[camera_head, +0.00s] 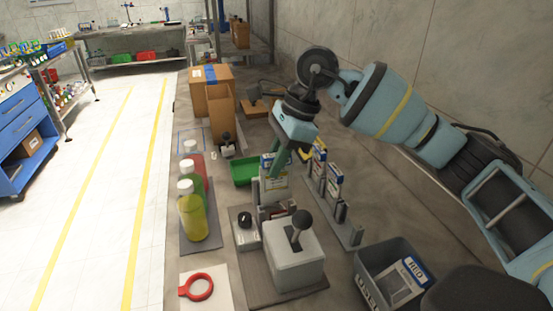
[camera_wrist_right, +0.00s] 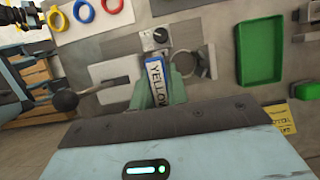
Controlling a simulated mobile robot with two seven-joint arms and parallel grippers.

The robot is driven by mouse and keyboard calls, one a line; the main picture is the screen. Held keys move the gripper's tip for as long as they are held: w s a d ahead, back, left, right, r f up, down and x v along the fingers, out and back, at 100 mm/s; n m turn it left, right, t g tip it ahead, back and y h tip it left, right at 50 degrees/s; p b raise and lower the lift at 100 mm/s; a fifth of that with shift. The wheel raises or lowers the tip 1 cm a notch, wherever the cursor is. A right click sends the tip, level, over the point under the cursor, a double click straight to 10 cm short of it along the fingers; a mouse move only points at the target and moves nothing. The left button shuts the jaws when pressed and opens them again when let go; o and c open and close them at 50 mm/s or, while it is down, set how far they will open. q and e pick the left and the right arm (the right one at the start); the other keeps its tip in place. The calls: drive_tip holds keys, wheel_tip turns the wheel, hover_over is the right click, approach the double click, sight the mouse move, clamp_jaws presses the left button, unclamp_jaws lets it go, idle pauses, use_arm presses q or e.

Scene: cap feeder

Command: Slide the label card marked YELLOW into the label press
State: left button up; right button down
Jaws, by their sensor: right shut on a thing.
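My right gripper (camera_head: 278,165) reaches down from the right and holds the YELLOW label card (camera_head: 274,184) upright. In the right wrist view, the card (camera_wrist_right: 156,82) has a blue edge and sits between the green fingers (camera_wrist_right: 158,92), its marking readable. The label press (camera_head: 297,257) is a grey block with a black-ball lever, with a dark knob box (camera_head: 244,226) beside it. The card is over the far side of the press; whether its lower edge touches the slot is hidden. My left gripper is not in view.
A rack (camera_head: 340,215) with other cards stands to the right. A dark bin (camera_head: 367,262) holds a RED card. Capped bottles (camera_head: 193,218) stand on the left. A green tray (camera_head: 241,173) and cardboard boxes (camera_head: 218,105) lie behind. A red ring (camera_head: 197,287) lies at the front.

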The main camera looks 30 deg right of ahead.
sight(276, 193)
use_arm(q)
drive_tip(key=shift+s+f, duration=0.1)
use_arm(e)
drive_tip(key=shift+f, duration=0.15)
idle(0.3)
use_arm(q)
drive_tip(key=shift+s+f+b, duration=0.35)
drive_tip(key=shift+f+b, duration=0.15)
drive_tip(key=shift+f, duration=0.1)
use_arm(e)
drive_tip(key=shift+f, duration=1.15)
